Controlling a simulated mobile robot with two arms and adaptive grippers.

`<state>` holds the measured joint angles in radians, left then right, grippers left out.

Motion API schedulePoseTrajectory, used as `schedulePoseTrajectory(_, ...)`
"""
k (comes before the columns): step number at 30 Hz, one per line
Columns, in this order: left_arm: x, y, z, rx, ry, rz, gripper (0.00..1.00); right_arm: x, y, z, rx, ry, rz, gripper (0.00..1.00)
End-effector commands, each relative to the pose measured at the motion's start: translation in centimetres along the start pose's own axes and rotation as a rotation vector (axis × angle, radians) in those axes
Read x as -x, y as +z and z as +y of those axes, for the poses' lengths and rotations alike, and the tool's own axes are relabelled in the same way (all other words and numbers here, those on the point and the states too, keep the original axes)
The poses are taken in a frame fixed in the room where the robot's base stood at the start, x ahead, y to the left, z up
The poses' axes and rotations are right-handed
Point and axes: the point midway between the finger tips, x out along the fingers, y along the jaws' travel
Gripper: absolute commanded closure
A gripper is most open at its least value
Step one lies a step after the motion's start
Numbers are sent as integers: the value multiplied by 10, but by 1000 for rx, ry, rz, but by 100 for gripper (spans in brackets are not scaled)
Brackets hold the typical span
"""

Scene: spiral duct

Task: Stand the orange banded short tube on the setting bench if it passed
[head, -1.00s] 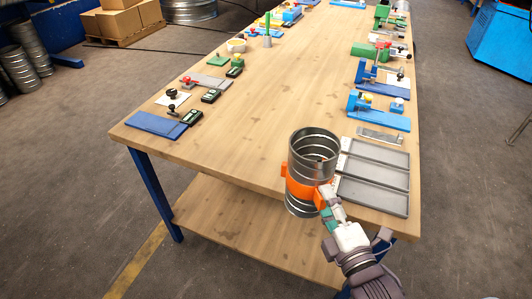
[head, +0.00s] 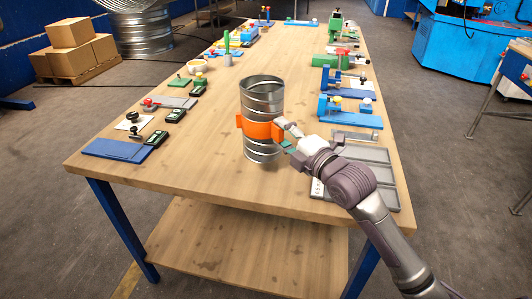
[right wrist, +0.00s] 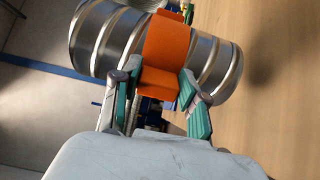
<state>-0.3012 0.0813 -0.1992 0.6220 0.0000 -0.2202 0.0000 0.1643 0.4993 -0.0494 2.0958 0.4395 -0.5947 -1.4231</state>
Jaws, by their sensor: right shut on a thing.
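The short tube (head: 262,92) is ribbed silver metal with an orange band (head: 258,129) around its middle. It is upright over the near part of the wooden-topped bench (head: 210,165). I cannot tell whether its lower rim touches the wood. My right gripper (head: 283,134) is shut on the tube at the orange band, reaching from the right. In the right wrist view the two fingers (right wrist: 152,84) are on the band, and the tube (right wrist: 105,40) spans the upper picture. My left gripper is not in view.
A grey compartment tray (head: 372,157) lies at the bench's near right, partly behind my arm. Blue fixtures (head: 350,116) line the right side. A blue plate (head: 118,150) and dark handheld devices (head: 157,138) lie left. The bench middle (head: 285,60) is clear.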

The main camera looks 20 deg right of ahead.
Motion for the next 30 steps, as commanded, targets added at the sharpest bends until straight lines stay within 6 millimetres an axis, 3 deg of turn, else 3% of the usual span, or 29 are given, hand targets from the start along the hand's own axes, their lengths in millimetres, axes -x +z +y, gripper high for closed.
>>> schedulePoseTrajectory(6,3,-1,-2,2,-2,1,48,-25,-22,-18,-2,5,-1,100)
schedulePoseTrajectory(10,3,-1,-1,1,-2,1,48,-28,-26,-25,1,4,-1,100)
schedulePoseTrajectory(18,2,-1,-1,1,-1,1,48,-28,-26,-60,1,3,-2,100)
schedulePoseTrajectory(30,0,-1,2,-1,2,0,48,-28,-25,-66,4,4,-2,100)
